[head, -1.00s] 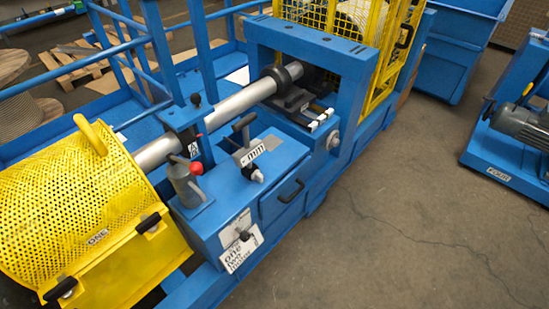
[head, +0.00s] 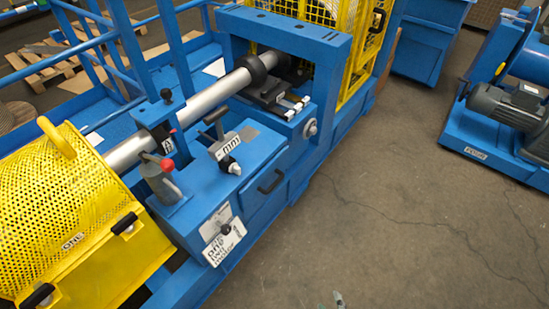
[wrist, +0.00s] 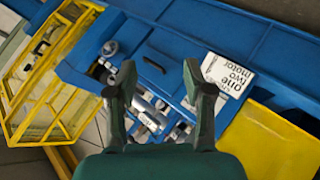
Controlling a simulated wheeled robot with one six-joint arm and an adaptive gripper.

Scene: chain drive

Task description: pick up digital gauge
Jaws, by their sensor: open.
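A small grey device with a white label reading "mm" (head: 229,146) stands on top of the blue box of the machine in the head view. It looks like the digital gauge, though I cannot read a display on it. In the wrist view several grey and white parts show between and below my fingers, and I cannot tell which is the gauge. My gripper (wrist: 160,82) is open and empty, its two dark green fingers spread above the machine. In the head view only a small tip of what seems to be my gripper (head: 339,301) shows at the bottom edge, over the floor.
A silver shaft (head: 205,105) runs behind the gauge. A post with a red knob (head: 167,165) stands to its left. A yellow perforated guard (head: 65,215) is at left, a blue frame (head: 337,80) at right. Bare floor (head: 400,200) lies in front.

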